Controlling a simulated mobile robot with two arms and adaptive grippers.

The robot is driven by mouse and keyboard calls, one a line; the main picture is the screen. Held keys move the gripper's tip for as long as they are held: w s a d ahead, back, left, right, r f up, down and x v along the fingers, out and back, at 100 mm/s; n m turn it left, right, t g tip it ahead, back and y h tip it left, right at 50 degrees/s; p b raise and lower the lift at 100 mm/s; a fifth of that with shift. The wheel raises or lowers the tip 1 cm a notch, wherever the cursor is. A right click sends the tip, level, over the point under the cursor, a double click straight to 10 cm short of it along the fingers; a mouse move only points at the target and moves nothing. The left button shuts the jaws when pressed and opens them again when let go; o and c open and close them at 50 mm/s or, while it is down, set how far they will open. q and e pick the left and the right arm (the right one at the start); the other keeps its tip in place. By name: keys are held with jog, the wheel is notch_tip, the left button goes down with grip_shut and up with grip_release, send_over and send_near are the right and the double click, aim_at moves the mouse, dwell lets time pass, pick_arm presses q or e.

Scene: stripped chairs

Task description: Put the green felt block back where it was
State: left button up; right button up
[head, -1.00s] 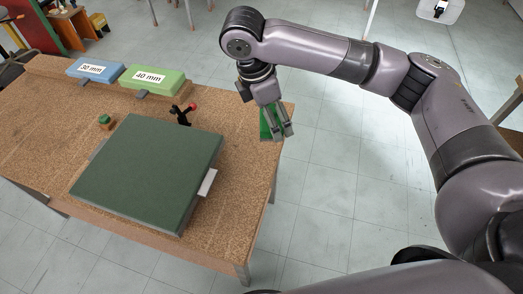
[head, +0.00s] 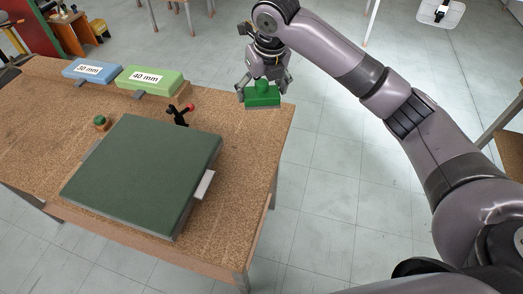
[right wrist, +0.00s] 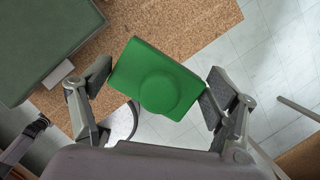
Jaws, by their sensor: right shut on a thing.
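The green felt block (head: 262,97) is bright green with a round knob on top. My right gripper (head: 263,90) is shut on it, one finger at each end. In the right wrist view the block (right wrist: 137,65) lies between the two fingertips (right wrist: 157,90), knob toward the camera. It overlaps the cork bench's edge, with floor tiles showing past it. In the head view it is at the bench's far right corner; I cannot tell how far above the surface it is. My left gripper is not in view.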

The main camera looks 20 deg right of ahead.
notch_tip(320, 180, down, 20)
jog(key=shift+f+p, duration=0.1)
jog(key=shift+p, duration=0.6)
jog(key=o, duration=1.1)
jog(key=v, duration=1.2)
